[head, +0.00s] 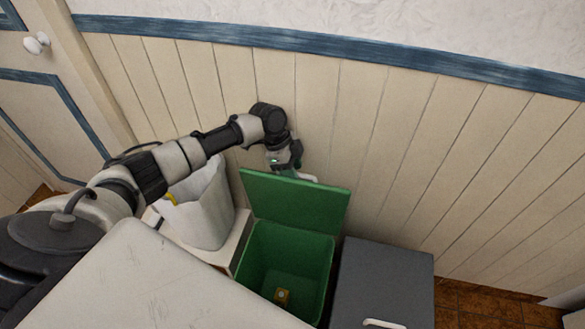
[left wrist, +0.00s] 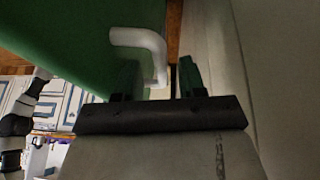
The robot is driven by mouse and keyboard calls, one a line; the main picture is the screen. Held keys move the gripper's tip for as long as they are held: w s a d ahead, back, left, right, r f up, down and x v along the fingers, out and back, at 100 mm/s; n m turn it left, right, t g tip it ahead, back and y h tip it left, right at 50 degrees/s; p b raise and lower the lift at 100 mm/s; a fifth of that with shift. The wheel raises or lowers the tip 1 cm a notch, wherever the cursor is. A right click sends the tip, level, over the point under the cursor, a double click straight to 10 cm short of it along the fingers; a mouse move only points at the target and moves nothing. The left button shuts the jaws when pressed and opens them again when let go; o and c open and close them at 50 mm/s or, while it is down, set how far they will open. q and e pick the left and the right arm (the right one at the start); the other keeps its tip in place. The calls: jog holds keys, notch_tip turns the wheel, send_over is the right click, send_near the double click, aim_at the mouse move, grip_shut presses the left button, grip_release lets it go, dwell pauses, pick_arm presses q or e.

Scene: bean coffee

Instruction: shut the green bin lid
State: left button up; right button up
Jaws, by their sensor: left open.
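The green bin (head: 262,262) stands open near the wall, with its lid (head: 300,203) raised upright at the wall side. A white handle (head: 308,178) sticks out behind the lid's upper edge. My left gripper (head: 290,163) is behind the top of the lid, between it and the wall. In the left wrist view my left gripper (left wrist: 160,82) is open, and the bent white handle (left wrist: 142,38) on the green lid (left wrist: 65,40) shows just ahead of and partly between the fingers. I cannot tell whether they touch it. My right gripper is not in view.
The panelled wall (head: 400,150) is close behind the lid. A pale surface (head: 150,285) fills the front left.

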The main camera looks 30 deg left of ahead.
pick_arm(q)
grip_shut()
jog(key=shift+f, duration=0.1)
dwell(0.3)
